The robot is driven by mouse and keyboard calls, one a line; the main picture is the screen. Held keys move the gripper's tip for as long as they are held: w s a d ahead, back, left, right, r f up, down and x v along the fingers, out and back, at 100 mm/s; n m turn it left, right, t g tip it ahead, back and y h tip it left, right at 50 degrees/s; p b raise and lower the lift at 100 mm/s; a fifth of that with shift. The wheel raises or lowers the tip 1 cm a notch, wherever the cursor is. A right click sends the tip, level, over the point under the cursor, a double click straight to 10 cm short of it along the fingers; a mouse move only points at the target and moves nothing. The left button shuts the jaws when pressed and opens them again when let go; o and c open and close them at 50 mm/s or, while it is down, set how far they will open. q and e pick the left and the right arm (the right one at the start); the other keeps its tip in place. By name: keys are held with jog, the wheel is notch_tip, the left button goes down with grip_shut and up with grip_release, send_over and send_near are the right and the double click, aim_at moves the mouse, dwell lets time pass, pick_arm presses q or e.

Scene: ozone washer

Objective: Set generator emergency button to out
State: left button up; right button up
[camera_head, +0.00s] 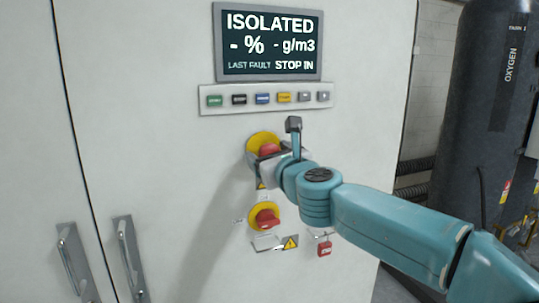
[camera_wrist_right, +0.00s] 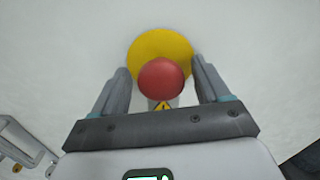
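The emergency button (camera_head: 269,149) is a red mushroom head on a round yellow plate (camera_head: 260,137), on the front of a white cabinet. My right gripper (camera_head: 262,157) is at this button and partly covers it in the head view. In the right wrist view, the red button (camera_wrist_right: 161,78) sits between the two open fingers, with a small gap on each side. The display (camera_head: 268,42) above reads "ISOLATED" and "LAST FAULT STOP IN". My left gripper is not in view.
Below is a red rotary switch (camera_head: 266,219) on a yellow plate, with a red padlock (camera_head: 324,248) to its right. A row of small coloured buttons (camera_head: 262,99) lies above. Door handles (camera_head: 130,258) are at lower left. A dark oxygen tank (camera_head: 477,90) stands at right.

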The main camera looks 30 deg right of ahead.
jog(key=shift+s+d, duration=0.1)
jog(key=v, duration=1.6)
jog(key=shift+s, duration=0.15)
